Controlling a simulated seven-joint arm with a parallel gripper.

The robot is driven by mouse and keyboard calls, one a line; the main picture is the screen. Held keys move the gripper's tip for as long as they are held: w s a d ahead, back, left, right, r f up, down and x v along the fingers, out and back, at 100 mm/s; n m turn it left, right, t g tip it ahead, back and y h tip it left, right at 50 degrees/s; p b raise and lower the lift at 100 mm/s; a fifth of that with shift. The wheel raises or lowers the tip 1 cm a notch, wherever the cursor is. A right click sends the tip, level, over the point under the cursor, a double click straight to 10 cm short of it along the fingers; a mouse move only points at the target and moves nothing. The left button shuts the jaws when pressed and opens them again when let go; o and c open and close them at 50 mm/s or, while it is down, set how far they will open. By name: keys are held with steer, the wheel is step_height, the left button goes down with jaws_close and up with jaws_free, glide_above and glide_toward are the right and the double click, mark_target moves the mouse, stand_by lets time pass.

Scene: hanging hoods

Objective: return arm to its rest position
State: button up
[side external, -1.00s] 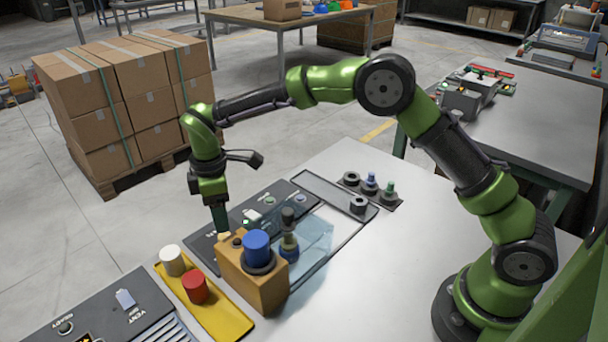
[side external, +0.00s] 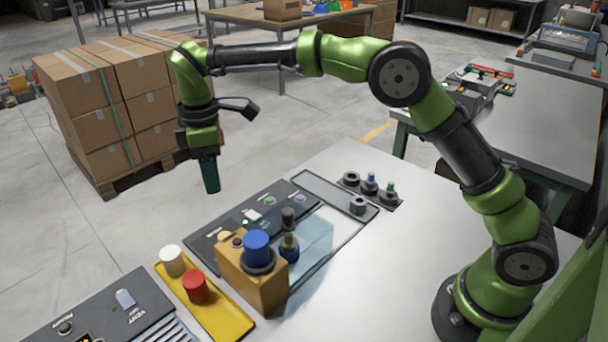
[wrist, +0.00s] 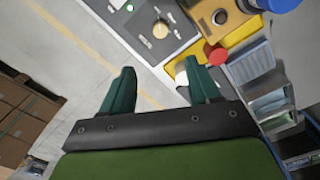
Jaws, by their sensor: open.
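My gripper (side external: 211,190) hangs pointing down in the side view, raised above and behind the far edge of the workbench. In the wrist view my gripper (wrist: 158,78) shows two green fingers spread apart with nothing between them but floor. My arm is bent in an arch from its base at the right of the bench. The gripper touches nothing.
Below stand an orange block (side external: 248,280) with a blue cap (side external: 257,247), a yellow tray (side external: 222,318) with white and red cylinders, a clear hood (side external: 317,240) and a dark panel (side external: 215,243). Stacked boxes (side external: 130,110) stand behind the gripper.

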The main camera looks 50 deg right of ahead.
steer(key=s+d+r+m+t, duration=0.2)
steer(key=s+d+m, duration=0.3)
steer(key=s, duration=0.3)
steer(key=s+d+r+m+t+y, duration=0.1)
steer(key=s+d+r+m+t, duration=0.1)
steer(key=s+d+m, duration=0.3)
steer(key=s+d+r+m+t+y, duration=0.1)
steer(key=s+d+m+t, duration=0.2)
steer(key=s, duration=1)
steer(key=d+m, duration=0.3)
steer(key=shift+s+r, duration=0.2)
steer(key=shift+r, duration=0.2)
